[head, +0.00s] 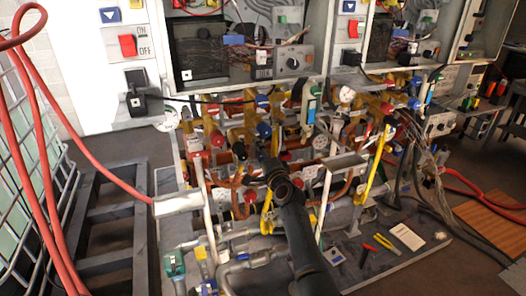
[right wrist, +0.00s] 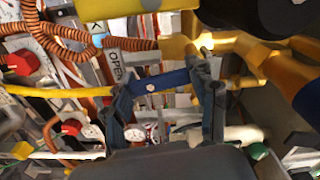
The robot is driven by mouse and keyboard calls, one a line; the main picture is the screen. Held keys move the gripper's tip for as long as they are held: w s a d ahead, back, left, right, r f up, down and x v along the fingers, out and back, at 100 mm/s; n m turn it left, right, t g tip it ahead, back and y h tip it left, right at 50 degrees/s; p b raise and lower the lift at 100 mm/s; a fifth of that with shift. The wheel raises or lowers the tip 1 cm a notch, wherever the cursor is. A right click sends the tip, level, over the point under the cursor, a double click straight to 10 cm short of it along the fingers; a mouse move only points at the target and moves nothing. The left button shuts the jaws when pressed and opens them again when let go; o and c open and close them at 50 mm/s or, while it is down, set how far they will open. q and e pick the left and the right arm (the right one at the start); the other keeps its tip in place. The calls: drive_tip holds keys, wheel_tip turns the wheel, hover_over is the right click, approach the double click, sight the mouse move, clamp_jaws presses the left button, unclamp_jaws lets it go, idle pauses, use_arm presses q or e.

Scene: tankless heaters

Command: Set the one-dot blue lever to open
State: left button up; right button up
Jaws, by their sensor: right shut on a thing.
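A blue lever (right wrist: 165,82) with one white dot on it lies across the middle of the right wrist view, between the two fingers of my right gripper (right wrist: 166,90). The gripper is shut on the lever. A white label reading OPEN (right wrist: 117,66) shows just left of the lever. In the head view, my dark right arm reaches up from the bottom to the pipework, with the right gripper (head: 272,163) among the pipes. The lever it holds is hidden there behind the gripper and wrist. My left gripper is not in view.
Yellow pipe (right wrist: 230,42) and an orange corrugated hose (right wrist: 75,35) run close to the gripper. A red knob (right wrist: 20,64) is at the left. In the head view, an open heater cabinet (head: 240,60) hangs above. A red hose (head: 90,150) loops at the left.

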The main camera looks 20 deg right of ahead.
drive_tip(key=shift+a+m, duration=0.35)
drive_tip(key=shift+m, duration=0.55)
drive_tip(key=o, duration=1.7)
drive_tip(key=shift+f, duration=0.1)
